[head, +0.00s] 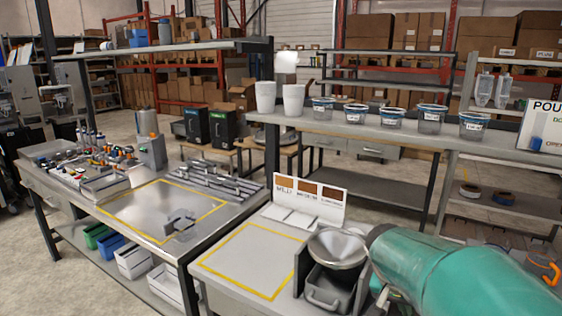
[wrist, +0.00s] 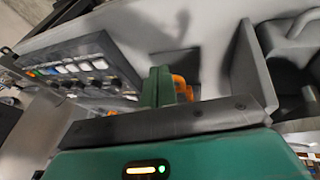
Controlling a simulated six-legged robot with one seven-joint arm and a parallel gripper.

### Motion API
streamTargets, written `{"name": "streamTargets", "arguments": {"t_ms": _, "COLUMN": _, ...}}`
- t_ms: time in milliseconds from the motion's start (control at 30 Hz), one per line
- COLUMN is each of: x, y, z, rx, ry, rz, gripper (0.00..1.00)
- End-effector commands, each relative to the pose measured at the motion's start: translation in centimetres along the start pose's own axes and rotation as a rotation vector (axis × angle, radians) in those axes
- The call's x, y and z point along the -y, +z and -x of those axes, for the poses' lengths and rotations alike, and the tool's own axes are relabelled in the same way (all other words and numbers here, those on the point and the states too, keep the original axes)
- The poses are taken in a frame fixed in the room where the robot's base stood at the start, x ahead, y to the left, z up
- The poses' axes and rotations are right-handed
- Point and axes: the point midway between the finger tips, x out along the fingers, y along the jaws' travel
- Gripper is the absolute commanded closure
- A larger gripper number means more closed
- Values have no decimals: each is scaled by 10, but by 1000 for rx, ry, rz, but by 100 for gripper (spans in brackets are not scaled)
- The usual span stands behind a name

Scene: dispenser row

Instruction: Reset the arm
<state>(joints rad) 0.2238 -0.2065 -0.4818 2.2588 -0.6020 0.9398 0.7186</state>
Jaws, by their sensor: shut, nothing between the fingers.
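My gripper (wrist: 160,84) shows in the wrist view as green fingers standing close together, shut and empty. An orange part (wrist: 183,88) shows just beside and behind the fingers; I cannot tell what it belongs to or whether they touch. My teal arm fills the lower right of the head view. The gripper's fingertips are not clear there.
A metal hopper (head: 337,248) stands on the near bench, left of my arm. A yellow-outlined area (head: 248,262) beside it is clear. Labelled tubs (head: 355,113) line the shelf behind. In the wrist view, a panel of switches (wrist: 85,66) lies left of the fingers.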

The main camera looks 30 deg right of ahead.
Motion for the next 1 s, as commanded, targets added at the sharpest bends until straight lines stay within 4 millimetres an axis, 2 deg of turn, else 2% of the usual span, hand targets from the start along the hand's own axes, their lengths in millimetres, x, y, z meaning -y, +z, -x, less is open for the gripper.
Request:
{"name": "streamTargets", "arguments": {"t_ms": 33, "x": 25, "y": 15, "z": 21, "rx": -17, "ry": -85, "rz": 82, "gripper": 100}}
{"name": "streamTargets", "arguments": {"t_ms": 100, "x": 58, "y": 40, "z": 48, "rx": -38, "ry": -195, "rz": 206, "gripper": 100}}
{"name": "streamTargets", "arguments": {"t_ms": 200, "x": 95, "y": 81, "z": 88, "rx": -83, "ry": -342, "rz": 393, "gripper": 100}}
{"name": "streamTargets", "arguments": {"t_ms": 333, "x": 128, "y": 142, "z": 138, "rx": -164, "ry": -511, "rz": 639, "gripper": 100}}
{"name": "streamTargets", "arguments": {"t_ms": 400, "x": 138, "y": 173, "z": 158, "rx": -207, "ry": -580, "rz": 752, "gripper": 100}}
{"name": "streamTargets", "arguments": {"t_ms": 500, "x": 144, "y": 204, "z": 176, "rx": -257, "ry": -646, "rz": 870, "gripper": 100}}
{"name": "streamTargets", "arguments": {"t_ms": 600, "x": 146, "y": 221, "z": 185, "rx": -283, "ry": -678, "rz": 930, "gripper": 100}}
{"name": "streamTargets", "arguments": {"t_ms": 667, "x": 147, "y": 224, "z": 186, "rx": -288, "ry": -683, "rz": 944, "gripper": 100}}
{"name": "streamTargets", "arguments": {"t_ms": 1000, "x": 147, "y": 224, "z": 186, "rx": -287, "ry": -683, "rz": 943, "gripper": 100}}
